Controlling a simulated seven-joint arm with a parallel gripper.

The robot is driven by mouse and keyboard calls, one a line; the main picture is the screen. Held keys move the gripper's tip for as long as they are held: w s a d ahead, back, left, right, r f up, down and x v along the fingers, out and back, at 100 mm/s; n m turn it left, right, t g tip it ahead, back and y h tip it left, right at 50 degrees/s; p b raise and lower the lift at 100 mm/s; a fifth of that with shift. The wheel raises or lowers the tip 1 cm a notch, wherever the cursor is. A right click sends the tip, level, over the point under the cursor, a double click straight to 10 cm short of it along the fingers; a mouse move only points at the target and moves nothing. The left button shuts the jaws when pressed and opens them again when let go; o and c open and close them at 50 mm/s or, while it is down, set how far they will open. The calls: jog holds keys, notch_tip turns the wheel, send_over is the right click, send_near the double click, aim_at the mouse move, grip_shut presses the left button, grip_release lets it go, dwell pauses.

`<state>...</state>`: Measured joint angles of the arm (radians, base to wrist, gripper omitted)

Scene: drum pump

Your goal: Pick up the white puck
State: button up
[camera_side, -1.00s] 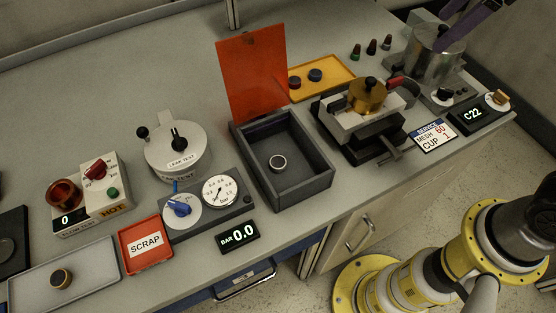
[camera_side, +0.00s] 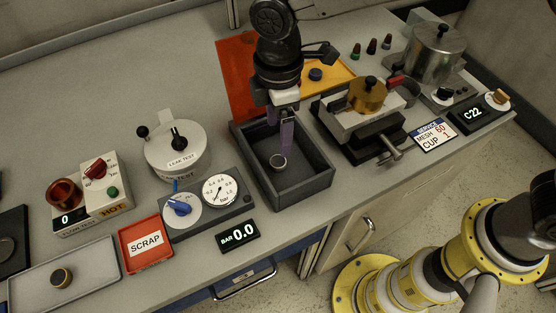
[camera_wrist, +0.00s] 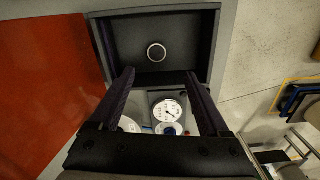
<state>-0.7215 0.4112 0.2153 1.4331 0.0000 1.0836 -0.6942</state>
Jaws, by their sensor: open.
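A small round piece with a pale rim and a darker centre, the only likely white puck (camera_side: 278,162), lies on the floor of the open dark grey box. It also shows in the wrist view (camera_wrist: 156,52), near the middle of the box (camera_wrist: 213,40). My gripper (camera_side: 286,150) points down over the box in the side view, its fingers close to the puck. In the wrist view my gripper (camera_wrist: 159,74) is open and empty, with the puck beyond the gap between its two dark fingers. Exact height above the puck is hard to tell.
The dark box walls (camera_side: 309,192) surround the puck on all sides. A clamp device with a brass cup (camera_side: 367,95) stands close to the right, a pressure gauge unit (camera_side: 219,190) to the left. A yellow tray (camera_side: 338,75) is behind.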

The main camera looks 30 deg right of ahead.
aim_at(277, 161)
jog(key=f, duration=1)
jog(key=shift+w, duration=0.25)
grip_shut()
